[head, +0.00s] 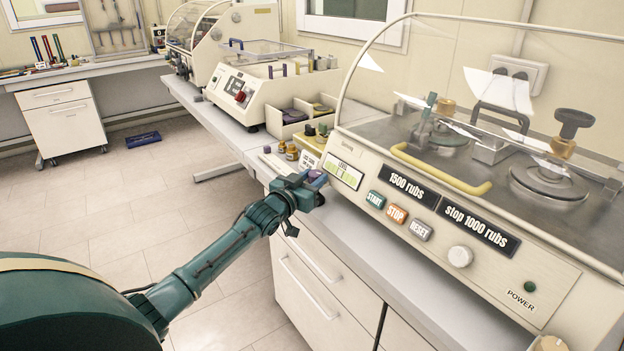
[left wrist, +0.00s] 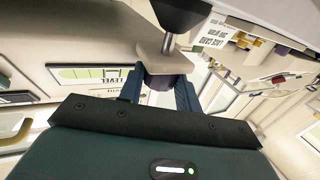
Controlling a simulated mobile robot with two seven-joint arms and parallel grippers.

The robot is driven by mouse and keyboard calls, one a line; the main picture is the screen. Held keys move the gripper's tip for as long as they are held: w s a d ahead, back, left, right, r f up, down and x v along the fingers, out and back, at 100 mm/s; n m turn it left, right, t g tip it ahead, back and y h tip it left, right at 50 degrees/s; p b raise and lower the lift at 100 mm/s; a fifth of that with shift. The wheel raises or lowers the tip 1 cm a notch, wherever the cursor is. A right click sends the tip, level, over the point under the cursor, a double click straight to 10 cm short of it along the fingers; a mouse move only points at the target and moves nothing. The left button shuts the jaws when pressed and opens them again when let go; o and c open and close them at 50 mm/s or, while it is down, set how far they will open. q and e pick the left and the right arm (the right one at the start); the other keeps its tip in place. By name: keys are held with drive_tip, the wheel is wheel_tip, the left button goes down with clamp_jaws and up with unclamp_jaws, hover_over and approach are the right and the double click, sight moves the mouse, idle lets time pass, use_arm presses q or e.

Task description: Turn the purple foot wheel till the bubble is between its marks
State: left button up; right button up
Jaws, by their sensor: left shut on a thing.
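My left gripper (head: 312,184) is at the near left corner of the rub-testing machine (head: 480,235), low by its base. In the head view the wheel is mostly hidden by the gripper. The level window (head: 344,174), green-yellow with dark marks, is on the machine front just above the gripper. It also shows in the left wrist view (left wrist: 88,73). The bubble's exact place is too small to tell. My right gripper is out of view.
The machine front carries START, STOP and RESET buttons (head: 397,213) and a white knob (head: 460,256). A second machine (head: 262,90) is farther back.

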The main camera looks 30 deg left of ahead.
use_arm(q)
drive_tip(key=shift+r+m+h+b, duration=0.15)
drive_tip(key=shift+m+h+b, duration=0.3)
drive_tip(key=shift+h, duration=0.35)
drive_tip(key=shift+c, duration=0.2)
drive_tip(key=shift+m+h, duration=0.35)
drive_tip(key=shift+h, duration=0.15)
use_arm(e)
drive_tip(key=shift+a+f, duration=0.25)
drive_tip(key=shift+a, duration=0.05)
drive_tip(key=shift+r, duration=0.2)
use_arm(q)
drive_tip(key=o, duration=0.7)
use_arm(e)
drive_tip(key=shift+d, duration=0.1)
